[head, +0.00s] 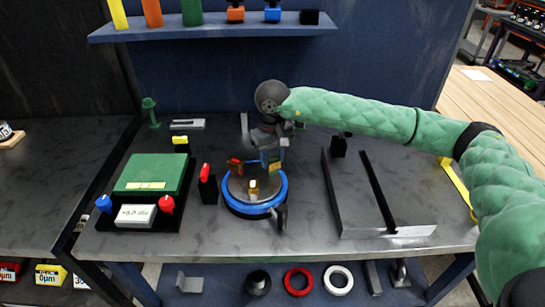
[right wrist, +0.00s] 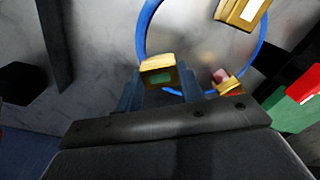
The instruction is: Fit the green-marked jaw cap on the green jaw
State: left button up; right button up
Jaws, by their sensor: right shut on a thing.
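In the right wrist view, my right gripper (right wrist: 160,85) is shut on a gold jaw cap (right wrist: 157,67) with a green mark, held between its two blue fingers. In the head view, the right gripper (head: 271,158) hangs over the back of the positioner (head: 257,211), a round grey plate with a blue rim. A pale gold jaw (head: 253,187) stands near the plate's middle, and a red-marked part (head: 235,165) is at its back left. The green jaw cannot be made out; the gripper may hide it. My left gripper is not in view.
A green-topped box (head: 152,173) with a small display stands at left, beside a black block with a red top (head: 207,184). A grey metal frame (head: 345,200) lies at right. A shelf (head: 210,31) runs across the back. The bench front is mostly clear.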

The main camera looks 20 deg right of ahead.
aim_at(273, 160)
jog(key=o, duration=1.6)
jog(key=shift+r, duration=0.15)
jog(key=shift+r, duration=3.35)
